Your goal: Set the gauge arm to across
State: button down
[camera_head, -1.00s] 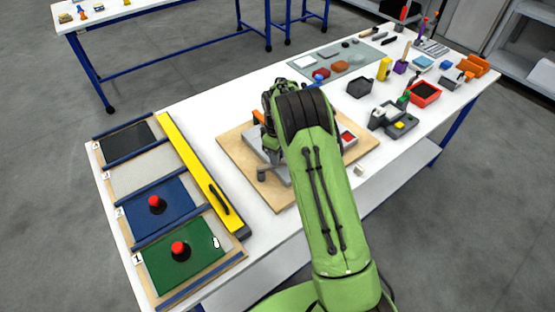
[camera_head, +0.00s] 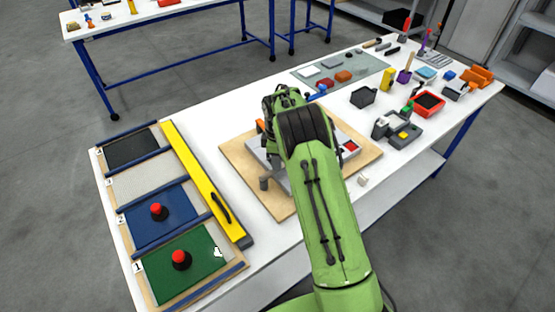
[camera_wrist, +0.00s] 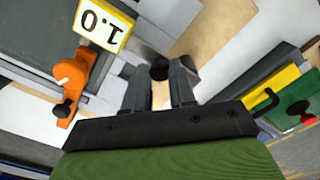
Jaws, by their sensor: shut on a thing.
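My gripper (camera_wrist: 160,92) points down over the grey fixture (camera_head: 258,150) on the wooden board. In the wrist view its two fingers close around a dark round knob (camera_wrist: 159,72), which looks like part of the gauge arm. The arm's full length and exact direction are hidden by the fingers. A yellow-edged plate marked 1.0 (camera_wrist: 103,25) and an orange clamp (camera_wrist: 77,82) are to the left of the fingers in the wrist view. In the head view my own arm hides the gripper and most of the gauge.
The wooden board (camera_head: 284,206) lies mid-table. To its left are a long yellow bar (camera_head: 200,178) and panels, two with red knobs (camera_head: 180,258).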

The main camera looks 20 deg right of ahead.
jog(key=shift+w+r, duration=0.1)
jog(key=shift+r, duration=0.05)
jog(key=c, duration=0.9)
grip_release()
jog(key=shift+c, duration=0.2)
notch_tip(320, 180, up, 16)
jog(key=p, duration=0.2)
jog(key=shift+f, duration=0.2)
